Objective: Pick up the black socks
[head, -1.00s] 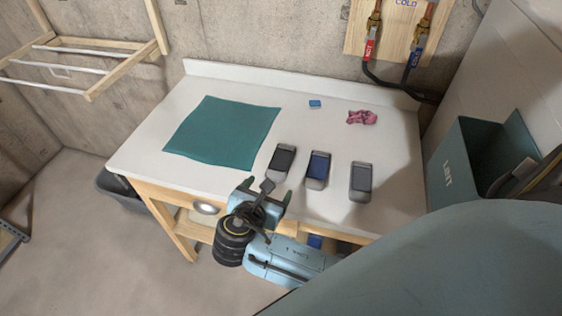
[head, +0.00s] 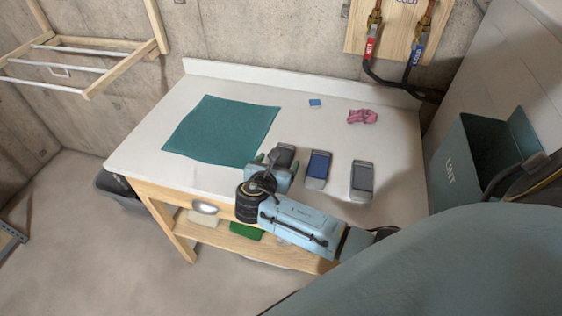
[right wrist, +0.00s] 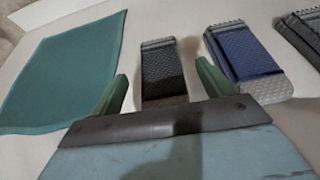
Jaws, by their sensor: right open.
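The folded black socks (head: 285,151) lie on the white table, leftmost of three folded bundles. They also show in the right wrist view (right wrist: 163,72), with a ribbed grey end. My right gripper (head: 277,162) is open and empty at their near end and hides part of them in the head view. In the right wrist view its green fingers (right wrist: 161,80) stand apart, one on each side of the socks' near end. I cannot tell whether they touch. My left gripper is not in view.
Blue socks (head: 318,166) and grey socks (head: 362,178) lie to the right of the black ones. A teal cloth (head: 221,132) lies on the left of the table (head: 146,147). A small blue block (head: 315,103) and a pink cloth (head: 362,117) lie farther back. A lint bin (head: 451,168) stands right.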

